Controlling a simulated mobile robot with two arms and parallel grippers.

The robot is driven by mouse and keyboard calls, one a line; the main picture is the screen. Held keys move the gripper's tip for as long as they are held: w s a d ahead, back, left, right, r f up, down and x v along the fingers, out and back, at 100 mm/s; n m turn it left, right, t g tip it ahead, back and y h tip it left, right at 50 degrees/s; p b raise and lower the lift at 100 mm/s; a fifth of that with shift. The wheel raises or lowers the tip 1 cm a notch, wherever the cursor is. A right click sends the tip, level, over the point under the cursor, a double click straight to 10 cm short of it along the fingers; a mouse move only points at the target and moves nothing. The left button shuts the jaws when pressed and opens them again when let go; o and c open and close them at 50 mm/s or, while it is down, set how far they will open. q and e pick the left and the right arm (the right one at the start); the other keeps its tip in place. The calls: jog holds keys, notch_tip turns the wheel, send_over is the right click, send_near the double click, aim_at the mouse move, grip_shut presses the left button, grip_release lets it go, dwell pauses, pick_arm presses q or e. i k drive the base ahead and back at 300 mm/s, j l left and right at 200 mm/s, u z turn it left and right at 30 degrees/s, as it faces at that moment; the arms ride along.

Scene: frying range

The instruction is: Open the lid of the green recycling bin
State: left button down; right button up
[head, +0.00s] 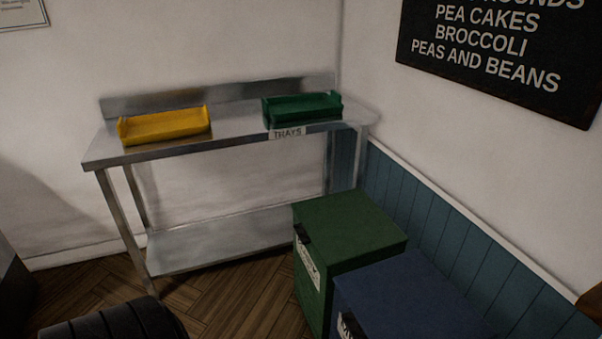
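The green recycling bin (312,289) stands on the floor against the right wall, at the right end of the steel table. Its flat lid (352,226) is closed. A small black handle (303,235) and a white label (308,265) are on its left-facing side. The label's wording is too small to read for sure. Neither of my grippers is in view.
A blue bin (410,295) stands close beside the green one, nearer to me. A steel table (235,122) holds a yellow tray (165,126) and a green tray (302,109). Wooden floor (240,297) is clear left of the bins. A black ribbed object (105,322) shows at the bottom left.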

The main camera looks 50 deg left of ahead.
aim_at(344, 227)
jog(key=u, duration=1.45)
jog(key=i+j+z, duration=0.15)
